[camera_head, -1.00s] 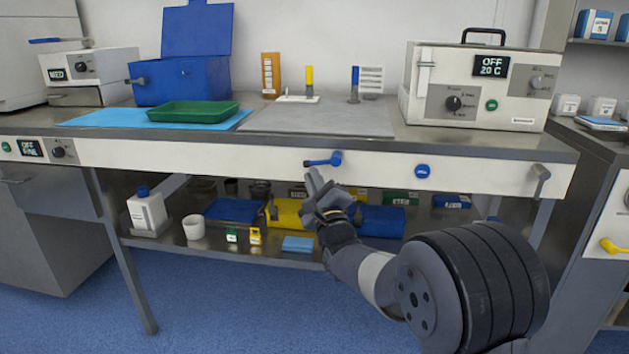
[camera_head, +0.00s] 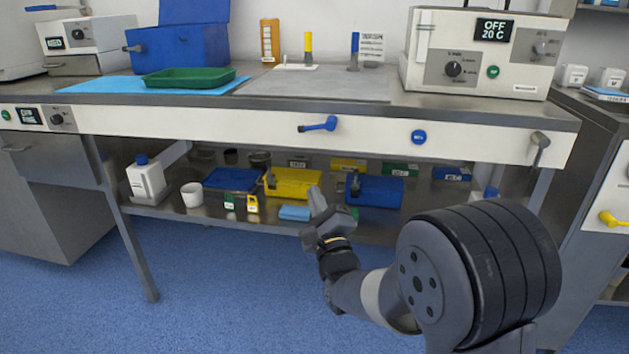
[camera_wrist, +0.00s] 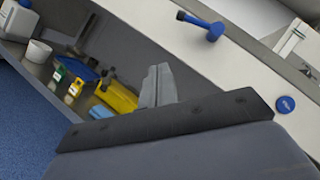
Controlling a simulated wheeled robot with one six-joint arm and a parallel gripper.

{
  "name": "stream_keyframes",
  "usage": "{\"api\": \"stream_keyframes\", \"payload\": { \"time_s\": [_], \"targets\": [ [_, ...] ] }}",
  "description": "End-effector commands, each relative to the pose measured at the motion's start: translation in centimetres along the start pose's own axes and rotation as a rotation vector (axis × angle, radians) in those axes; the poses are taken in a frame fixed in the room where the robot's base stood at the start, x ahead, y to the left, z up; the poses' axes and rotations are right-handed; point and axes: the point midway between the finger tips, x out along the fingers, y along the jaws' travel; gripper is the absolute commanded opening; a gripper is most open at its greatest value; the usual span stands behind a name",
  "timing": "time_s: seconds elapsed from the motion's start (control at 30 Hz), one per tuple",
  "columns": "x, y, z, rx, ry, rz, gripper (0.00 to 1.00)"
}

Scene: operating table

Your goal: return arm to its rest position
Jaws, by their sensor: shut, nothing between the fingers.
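My gripper (camera_head: 318,202) is shut and empty in the head view, in front of the lower shelf and below the table's front edge. Its fingertips point up and away from me. In the wrist view the closed fingers (camera_wrist: 158,86) show in the middle. The blue lever handle (camera_head: 318,125) on the white front panel is above the gripper and apart from it. The lever also shows at the top of the wrist view (camera_wrist: 203,25). My arm comes in from the lower right.
The lower shelf holds a yellow bin (camera_head: 292,183), a blue bin (camera_head: 376,191), a light blue block (camera_head: 294,213) and a white bottle (camera_head: 147,179). A round blue knob (camera_head: 418,137) and a grey bracket (camera_head: 540,146) are on the panel. The blue floor (camera_head: 225,285) in front is clear.

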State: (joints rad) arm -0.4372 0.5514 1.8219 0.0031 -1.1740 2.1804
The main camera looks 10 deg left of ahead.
Motion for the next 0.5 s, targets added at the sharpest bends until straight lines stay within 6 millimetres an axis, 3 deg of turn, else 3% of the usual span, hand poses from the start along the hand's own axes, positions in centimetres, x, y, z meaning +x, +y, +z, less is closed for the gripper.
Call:
{"api": "stream_keyframes", "payload": {
  "time_s": [0.5],
  "targets": [
    [-0.58, 0.14, 0.03, 0.0, 0.0, -0.001, 0.0]
  ]
}}
